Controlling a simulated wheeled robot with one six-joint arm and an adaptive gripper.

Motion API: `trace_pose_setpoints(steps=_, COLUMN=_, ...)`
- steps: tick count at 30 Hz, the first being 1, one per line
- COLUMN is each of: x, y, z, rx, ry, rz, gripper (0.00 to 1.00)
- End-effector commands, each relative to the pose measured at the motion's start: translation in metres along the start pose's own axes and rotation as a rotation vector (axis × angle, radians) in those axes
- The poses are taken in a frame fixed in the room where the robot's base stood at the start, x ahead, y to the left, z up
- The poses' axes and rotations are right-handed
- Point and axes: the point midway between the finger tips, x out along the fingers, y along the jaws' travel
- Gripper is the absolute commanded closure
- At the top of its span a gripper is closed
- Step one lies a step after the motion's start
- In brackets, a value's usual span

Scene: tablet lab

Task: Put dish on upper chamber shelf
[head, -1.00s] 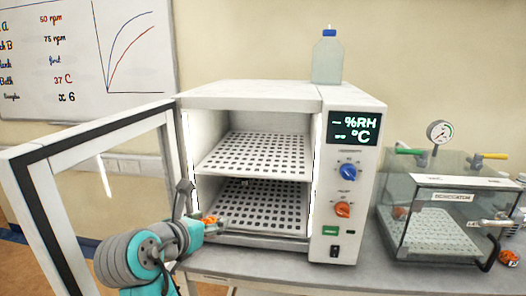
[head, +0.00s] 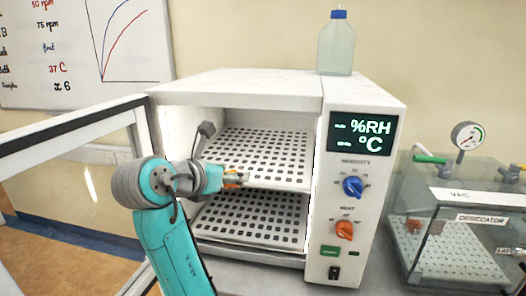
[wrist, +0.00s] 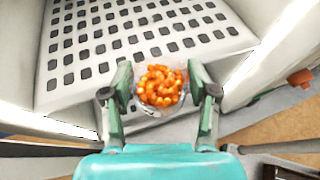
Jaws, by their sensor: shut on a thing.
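The dish (wrist: 160,88) is a small clear dish filled with orange pieces. In the wrist view my gripper (wrist: 161,92) is shut on it, with one finger on each side. In the head view my gripper (head: 236,179) is at the open front of the chamber (head: 225,84), close to the front edge of the upper shelf (head: 262,158). Only a little orange of the dish shows there. The upper shelf is a white perforated plate, and its visible part is empty. The lower shelf (head: 245,220) is a similar plate, partly hidden by my arm.
The chamber's glass door (head: 75,165) stands open at the left. The control panel (head: 352,190) is right of the opening. A bottle (head: 336,45) stands on top of the chamber. A glass desiccator (head: 455,235) sits on the bench at the right.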

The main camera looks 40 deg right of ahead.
Motion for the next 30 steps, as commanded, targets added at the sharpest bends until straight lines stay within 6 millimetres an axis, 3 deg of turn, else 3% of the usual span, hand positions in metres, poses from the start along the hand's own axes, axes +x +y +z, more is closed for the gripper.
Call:
trace_pose_setpoints(steps=6, x=0.049, y=-0.001, z=0.021, rx=0.001, ry=0.0, rz=-0.005, gripper=0.82)
trace_pose_setpoints(steps=12, x=0.086, y=-0.001, z=0.036, rx=0.001, ry=-0.001, rz=-0.003, gripper=0.82)
trace_pose_setpoints(steps=23, x=0.11, y=0.0, z=0.045, rx=0.0, ry=-0.001, rz=-0.001, gripper=0.82)
trace_pose_setpoints(steps=30, x=0.145, y=0.0, z=0.057, rx=-0.001, ry=0.0, rz=-0.001, gripper=0.82)
